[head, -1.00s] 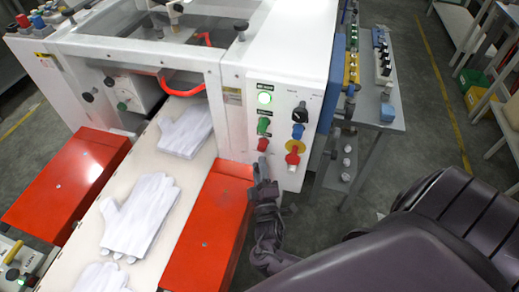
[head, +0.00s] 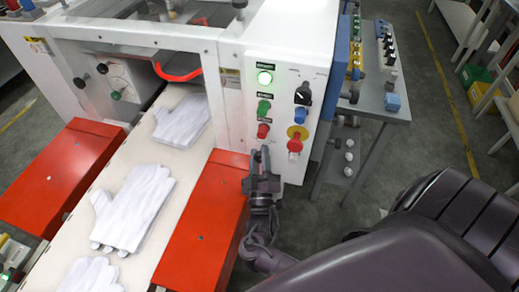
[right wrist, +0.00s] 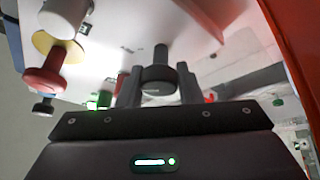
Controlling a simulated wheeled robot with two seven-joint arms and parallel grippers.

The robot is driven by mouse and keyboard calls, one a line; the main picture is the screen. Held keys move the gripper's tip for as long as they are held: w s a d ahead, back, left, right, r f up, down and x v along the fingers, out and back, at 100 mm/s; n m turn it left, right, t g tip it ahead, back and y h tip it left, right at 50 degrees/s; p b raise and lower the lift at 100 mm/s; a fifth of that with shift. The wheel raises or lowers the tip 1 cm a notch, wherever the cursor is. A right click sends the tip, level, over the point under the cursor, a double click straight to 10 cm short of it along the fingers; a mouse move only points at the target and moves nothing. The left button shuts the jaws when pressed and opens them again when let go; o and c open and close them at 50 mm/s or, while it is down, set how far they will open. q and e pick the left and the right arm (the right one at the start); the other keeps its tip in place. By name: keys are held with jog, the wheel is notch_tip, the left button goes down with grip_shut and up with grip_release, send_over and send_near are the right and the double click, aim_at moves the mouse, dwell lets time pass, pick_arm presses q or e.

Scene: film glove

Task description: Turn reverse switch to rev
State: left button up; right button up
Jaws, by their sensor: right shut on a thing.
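The white control panel (head: 283,80) is on the machine's front right. My right gripper (head: 262,160) is at its lower left, just below the red button (head: 263,131), and covers the switch there in the head view. In the right wrist view a dark round knob (right wrist: 158,80) on a short shaft sits between the two fingers of my right gripper (right wrist: 158,92), which is shut on it. I cannot read the knob's label or its pointer position. My left gripper is not in view.
White gloves (head: 132,205) lie on the belt beside a red cover (head: 205,225).

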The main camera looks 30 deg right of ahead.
aim_at(260, 161)
jog(key=o, duration=1)
jog(key=shift+c, duration=0.2)
jog(key=b+v, duration=0.2)
jog(key=v, duration=0.4)
jog(key=shift+s+a+f, duration=0.1)
jog(key=shift+s+f, duration=0.15)
jog(key=shift+s+a+f, duration=0.1)
jog(key=shift+s+a, duration=0.25)
jog(key=shift+s, duration=0.1)
jog(key=shift+d, duration=0.1)
